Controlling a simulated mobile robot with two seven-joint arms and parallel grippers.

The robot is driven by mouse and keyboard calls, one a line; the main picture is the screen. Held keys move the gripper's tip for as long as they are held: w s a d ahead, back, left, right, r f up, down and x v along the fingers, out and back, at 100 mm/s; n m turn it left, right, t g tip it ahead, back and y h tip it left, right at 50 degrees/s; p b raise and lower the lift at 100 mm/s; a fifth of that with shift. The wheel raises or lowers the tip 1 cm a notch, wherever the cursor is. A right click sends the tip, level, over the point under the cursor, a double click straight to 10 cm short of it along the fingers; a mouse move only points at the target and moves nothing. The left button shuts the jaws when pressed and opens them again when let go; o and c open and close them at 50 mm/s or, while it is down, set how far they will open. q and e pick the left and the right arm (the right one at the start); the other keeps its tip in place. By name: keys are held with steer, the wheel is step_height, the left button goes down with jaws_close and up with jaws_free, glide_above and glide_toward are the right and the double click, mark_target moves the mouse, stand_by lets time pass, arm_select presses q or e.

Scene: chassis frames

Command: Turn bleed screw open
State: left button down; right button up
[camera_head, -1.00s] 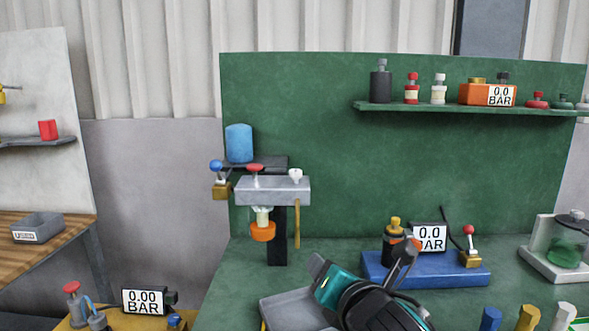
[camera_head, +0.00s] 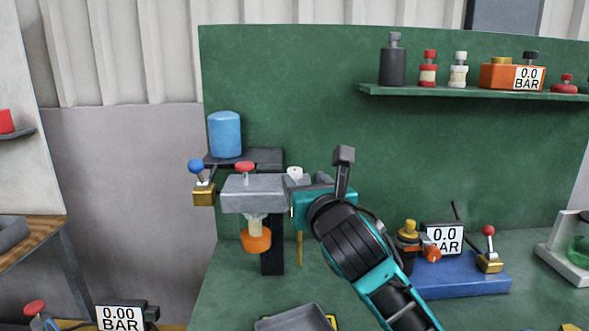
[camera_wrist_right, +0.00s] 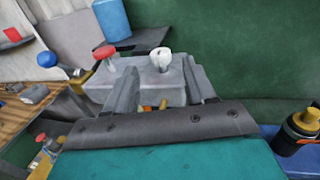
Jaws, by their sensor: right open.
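A grey block (camera_head: 256,192) is fixed on a dark post in front of the green panel. The white screw (camera_wrist_right: 161,58) also shows in the right wrist view, standing upright. My right gripper (camera_wrist_right: 162,88) is open, its two fingers spread left and right of the white screw's line, pointing at the block. My left gripper is not in view.
A blue cylinder (camera_head: 225,134) stands behind the block. A blue-knobbed valve (camera_head: 196,167) sits at its left and an orange-ended cup (camera_head: 256,240) hangs below. A blue base with a gauge (camera_head: 443,239) is at the right. A shelf (camera_head: 460,91) with fittings is above.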

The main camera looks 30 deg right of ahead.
mark_target(297, 172)
steer(key=x, duration=0.7)
steer(key=shift+w, duration=0.2)
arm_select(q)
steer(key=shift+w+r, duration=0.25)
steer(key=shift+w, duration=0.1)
arm_select(e)
steer(key=shift+w, duration=0.15)
steer(key=c, duration=0.9)
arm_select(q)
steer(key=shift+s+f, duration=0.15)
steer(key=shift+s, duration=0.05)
arm_select(e)
steer(key=shift+c, duration=0.2)
